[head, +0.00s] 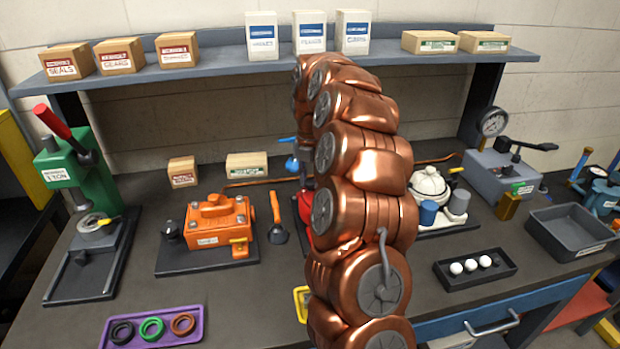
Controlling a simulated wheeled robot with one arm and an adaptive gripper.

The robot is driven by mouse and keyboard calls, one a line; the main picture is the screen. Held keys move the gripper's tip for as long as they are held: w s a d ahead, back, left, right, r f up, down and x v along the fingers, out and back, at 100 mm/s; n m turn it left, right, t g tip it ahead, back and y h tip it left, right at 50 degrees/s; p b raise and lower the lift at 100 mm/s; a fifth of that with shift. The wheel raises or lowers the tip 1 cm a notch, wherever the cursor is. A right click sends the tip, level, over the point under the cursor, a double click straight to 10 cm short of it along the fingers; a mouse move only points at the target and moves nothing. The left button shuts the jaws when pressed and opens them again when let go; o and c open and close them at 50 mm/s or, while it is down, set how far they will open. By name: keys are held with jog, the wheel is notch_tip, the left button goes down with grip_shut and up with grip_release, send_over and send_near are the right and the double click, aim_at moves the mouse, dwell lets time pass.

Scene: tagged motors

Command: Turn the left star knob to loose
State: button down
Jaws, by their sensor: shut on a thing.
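My copper-coloured arm fills the middle of the head view, and my gripper is hidden behind it. No star knob can be clearly made out. A dark round knob (172,229) stands at the left of the orange housing (216,222), but its shape is too small to tell. A red unit (305,206) shows only as a sliver left of my arm, with a small blue part (291,163) above it. Whatever my gripper touches is hidden.
A green press (88,180) stands at the left, and a purple tray (150,328) with rings lies in front. A white unit (428,184), a black tray (476,268) with white balls and a grey bin (572,232) are at the right. Boxes line the shelf (220,66).

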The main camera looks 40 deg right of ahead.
aim_at(310, 181)
jog(key=c, duration=0.9)
grip_release()
jog(key=shift+f, duration=0.1)
jog(key=shift+r, duration=0.2)
jog(key=shift+w+r, duration=0.1)
jog(key=shift+r, duration=3.7)
jog(key=shift+a, duration=0.1)
